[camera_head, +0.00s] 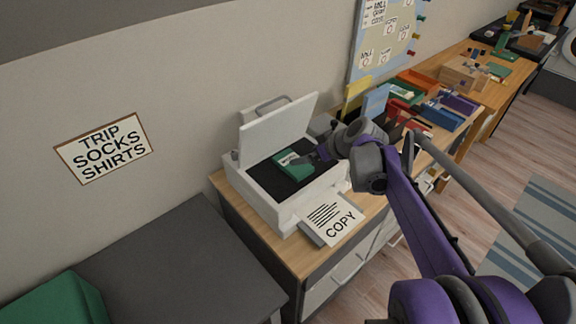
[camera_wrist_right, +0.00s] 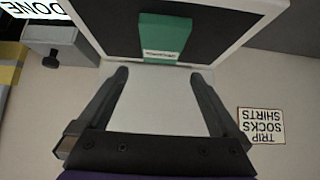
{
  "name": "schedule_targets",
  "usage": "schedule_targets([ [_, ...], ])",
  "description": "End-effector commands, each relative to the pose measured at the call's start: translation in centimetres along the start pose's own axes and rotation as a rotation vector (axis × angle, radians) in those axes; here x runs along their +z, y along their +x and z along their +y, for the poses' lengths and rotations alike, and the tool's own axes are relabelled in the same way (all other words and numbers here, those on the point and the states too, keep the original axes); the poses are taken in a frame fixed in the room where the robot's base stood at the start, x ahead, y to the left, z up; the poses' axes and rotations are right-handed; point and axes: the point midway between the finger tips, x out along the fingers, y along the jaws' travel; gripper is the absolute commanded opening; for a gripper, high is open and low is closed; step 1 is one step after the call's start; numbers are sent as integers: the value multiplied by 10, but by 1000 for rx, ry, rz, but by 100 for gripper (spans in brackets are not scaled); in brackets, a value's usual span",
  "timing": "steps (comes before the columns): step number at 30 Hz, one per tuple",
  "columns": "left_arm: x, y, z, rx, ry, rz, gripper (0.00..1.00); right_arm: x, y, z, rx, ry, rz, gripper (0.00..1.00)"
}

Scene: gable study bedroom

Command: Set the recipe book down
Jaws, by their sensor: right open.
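The green recipe book (camera_head: 293,165) with a pale label lies on the dark bed of the white copier (camera_head: 262,200), whose lid stands raised. The book (camera_wrist_right: 165,36) also shows in the right wrist view, beyond my fingertips. My right gripper (camera_head: 318,157) is just right of the book in the head view. In the wrist view my right gripper (camera_wrist_right: 158,76) has its fingers wide apart with nothing between them, and the book appears clear of both. My left gripper is not in view.
A printed COPY sheet (camera_head: 332,220) rests on the copier's front tray. The copier's raised lid (camera_head: 279,133) stands behind the book. Coloured trays (camera_head: 440,116) crowd the desk to the right. A bare dark surface (camera_head: 170,265) lies at left, beside a green object (camera_head: 60,302).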

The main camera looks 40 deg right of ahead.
Motion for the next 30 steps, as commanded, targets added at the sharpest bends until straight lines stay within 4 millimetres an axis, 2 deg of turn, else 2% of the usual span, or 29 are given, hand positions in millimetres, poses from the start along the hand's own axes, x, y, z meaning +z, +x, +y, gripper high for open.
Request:
schedule_targets([
  [3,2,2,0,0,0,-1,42,1,21,-1,-3,-1,-1,100],
  [11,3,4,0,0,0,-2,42,3,42,-2,-2,0,-2,100],
  [19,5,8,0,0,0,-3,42,10,80,-3,-3,-1,-2,100],
  [28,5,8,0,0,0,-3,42,10,86,-3,-1,1,-2,100],
  [29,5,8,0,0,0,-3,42,10,86,-3,-1,1,-2,98],
  [30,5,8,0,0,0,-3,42,10,86,-3,-1,1,-2,91],
])
